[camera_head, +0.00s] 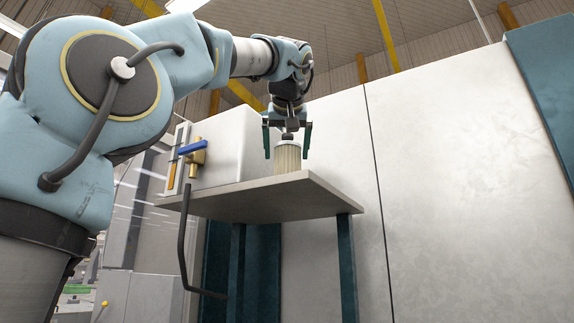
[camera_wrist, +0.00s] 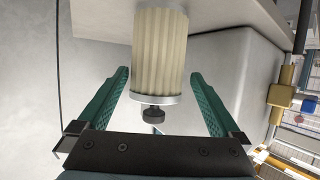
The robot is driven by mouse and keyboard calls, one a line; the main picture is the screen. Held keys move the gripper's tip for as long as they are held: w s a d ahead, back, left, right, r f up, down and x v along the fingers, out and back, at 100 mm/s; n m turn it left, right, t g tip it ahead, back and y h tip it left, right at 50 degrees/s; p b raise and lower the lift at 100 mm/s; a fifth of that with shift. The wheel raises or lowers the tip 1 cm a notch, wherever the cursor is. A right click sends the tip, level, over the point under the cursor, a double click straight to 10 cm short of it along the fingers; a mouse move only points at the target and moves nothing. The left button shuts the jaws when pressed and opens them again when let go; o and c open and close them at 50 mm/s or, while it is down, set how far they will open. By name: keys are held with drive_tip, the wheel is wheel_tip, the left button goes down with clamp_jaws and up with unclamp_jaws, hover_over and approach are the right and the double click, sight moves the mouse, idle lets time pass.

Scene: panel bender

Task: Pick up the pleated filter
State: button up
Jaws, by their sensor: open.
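The pleated filter (camera_head: 288,158) is a cream ribbed cylinder with a pale end cap. It stands upright on a grey shelf (camera_head: 250,200). My gripper (camera_head: 287,150) is above it, pointing down, with its green fingers apart on either side of the filter's top. In the wrist view the filter (camera_wrist: 159,55) shows its metal cap and a dark knob between and beyond the fingers of my gripper (camera_wrist: 160,80). Clear gaps show on both sides, and neither finger appears to touch it. The filter's base is hidden in the head view by the shelf edge.
A white box-shaped housing (camera_head: 222,148) stands left of the filter, with a brass valve and blue handle (camera_head: 193,148) on its side. A pale panel wall (camera_head: 320,125) rises behind. A bent dark bar (camera_head: 184,245) hangs below the shelf's left end. The shelf's right end looks clear.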

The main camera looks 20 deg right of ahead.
drive_tip(key=shift+d+r+p+x, duration=0.1)
drive_tip(key=shift+p+x, duration=0.5)
drive_tip(key=shift+x, duration=0.95)
drive_tip(key=shift+d+r+p+x, duration=0.1)
drive_tip(key=shift+p+x, duration=0.45)
drive_tip(key=shift+x, duration=1)
drive_tip(key=shift+c, duration=0.2)
drive_tip(key=c, duration=1.3)
